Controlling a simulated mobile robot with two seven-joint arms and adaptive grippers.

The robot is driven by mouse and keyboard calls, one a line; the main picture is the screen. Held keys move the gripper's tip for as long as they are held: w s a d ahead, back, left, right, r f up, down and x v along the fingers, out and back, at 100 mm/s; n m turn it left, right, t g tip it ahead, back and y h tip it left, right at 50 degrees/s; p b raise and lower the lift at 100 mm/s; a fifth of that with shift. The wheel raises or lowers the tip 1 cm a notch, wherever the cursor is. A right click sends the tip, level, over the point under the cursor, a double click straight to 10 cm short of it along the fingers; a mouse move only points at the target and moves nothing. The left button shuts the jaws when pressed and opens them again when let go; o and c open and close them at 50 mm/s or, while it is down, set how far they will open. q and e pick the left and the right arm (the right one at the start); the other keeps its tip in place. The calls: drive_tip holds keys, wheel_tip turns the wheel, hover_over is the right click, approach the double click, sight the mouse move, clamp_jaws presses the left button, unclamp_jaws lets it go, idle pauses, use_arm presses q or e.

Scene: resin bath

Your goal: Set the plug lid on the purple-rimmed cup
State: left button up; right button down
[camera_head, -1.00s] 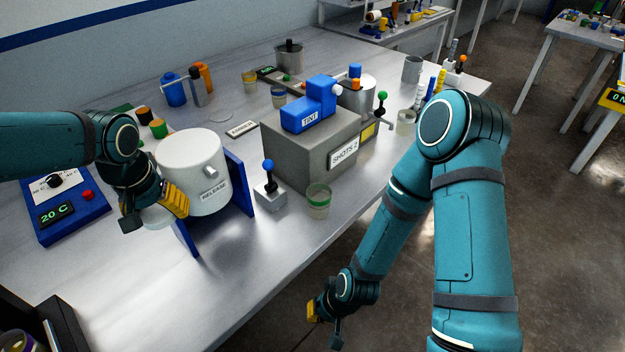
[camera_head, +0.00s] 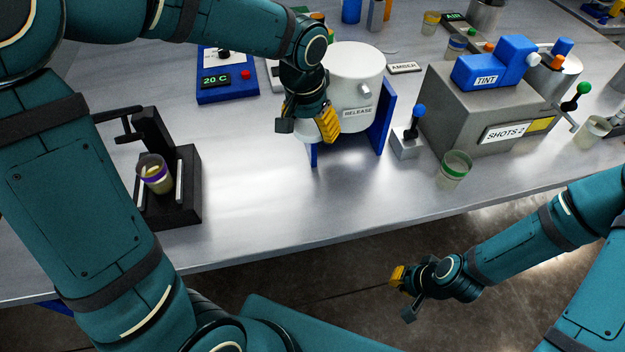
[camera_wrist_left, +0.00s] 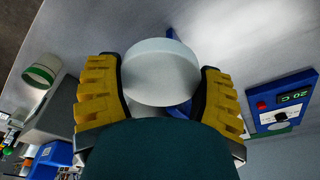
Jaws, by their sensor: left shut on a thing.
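The purple-rimmed cup (camera_head: 155,177) stands in a black stand (camera_head: 180,211) at the left of the table in the head view. My left gripper (camera_head: 306,128) is shut on a pale, round plug lid (camera_wrist_left: 160,72), which shows between its yellow fingers in the left wrist view. It is in front of the white RELEASE pot, well to the right of the cup. In the head view the lid is mostly hidden by the gripper. My right gripper (camera_head: 401,293) hangs beyond the table's front edge, fingers apart and empty.
The white RELEASE pot (camera_head: 357,72) has a blue stand (camera_head: 384,122) beside it. A blue 20 C controller (camera_head: 228,88) lies behind. A joystick box (camera_head: 406,143), green-rimmed cup (camera_head: 454,170) and grey SHOTS 2 box (camera_head: 455,110) are to the right. The table between stand and pot is clear.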

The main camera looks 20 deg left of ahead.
use_arm(q)
drive_tip(key=b, duration=0.3)
hover_over(312, 184)
wheel_tip(312, 184, down, 14)
drive_tip(key=shift+s+r, duration=0.1)
drive_tip(key=shift+s, duration=0.05)
wheel_tip(312, 184, down, 4)
drive_tip(key=shift+b, duration=0.65)
drive_tip(key=o, duration=0.8)
